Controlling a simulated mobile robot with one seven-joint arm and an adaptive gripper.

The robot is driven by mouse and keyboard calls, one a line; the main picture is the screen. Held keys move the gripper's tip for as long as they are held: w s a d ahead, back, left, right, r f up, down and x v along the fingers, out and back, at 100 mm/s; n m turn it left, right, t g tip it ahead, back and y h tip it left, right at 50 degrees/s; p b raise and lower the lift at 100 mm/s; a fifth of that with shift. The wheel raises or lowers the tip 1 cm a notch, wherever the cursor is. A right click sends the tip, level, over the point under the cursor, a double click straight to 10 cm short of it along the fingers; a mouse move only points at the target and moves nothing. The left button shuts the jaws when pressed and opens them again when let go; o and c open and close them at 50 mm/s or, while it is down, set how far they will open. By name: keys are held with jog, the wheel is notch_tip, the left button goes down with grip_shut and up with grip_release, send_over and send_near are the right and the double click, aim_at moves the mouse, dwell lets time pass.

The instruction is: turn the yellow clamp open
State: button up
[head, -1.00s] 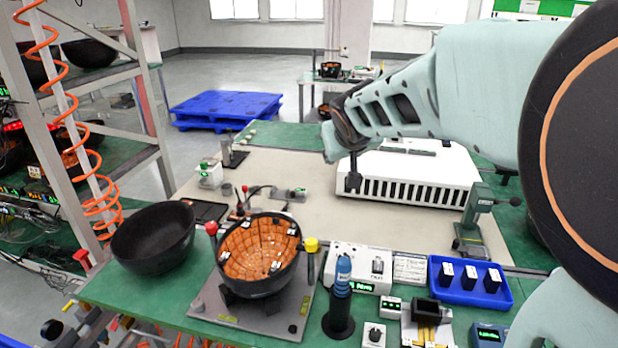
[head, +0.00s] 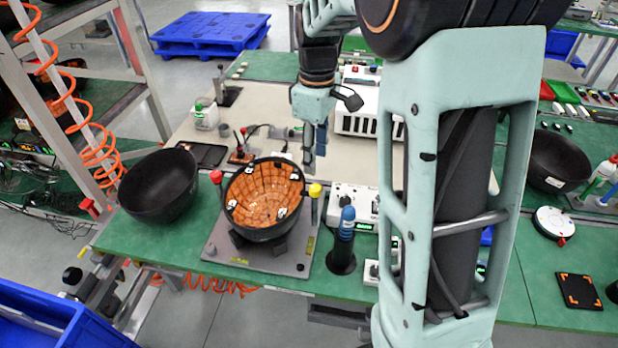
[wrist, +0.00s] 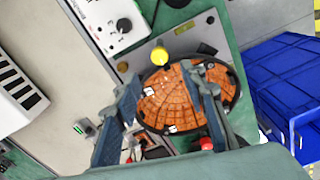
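The yellow clamp (head: 315,190) is a round yellow knob at the right side of the bowl fixture, upright beside the rim. It also shows in the wrist view (wrist: 159,56), beyond the fingertips and near the middle. A black bowl with an orange grid lining (head: 265,198) sits on a grey base plate (head: 216,246). A red knob (head: 216,177) stands on the bowl's left side. My gripper (head: 314,165) points down above and behind the yellow clamp, apart from it. In the wrist view its two fingers (wrist: 158,82) are spread wide with nothing held between them.
A blue-topped tool in a black stand (head: 346,230) stands right of the fixture, near a white control box (head: 352,203). An empty black bowl (head: 158,186) is at the left. A white vented unit (head: 362,116) stands behind my gripper. My arm hides part of the bench at the right.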

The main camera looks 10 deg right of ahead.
aim_at(315, 187)
notch_tip(315, 187, down, 9)
jog(key=shift+f, duration=0.2)
jog(key=shift+c, duration=0.3)
grip_shut()
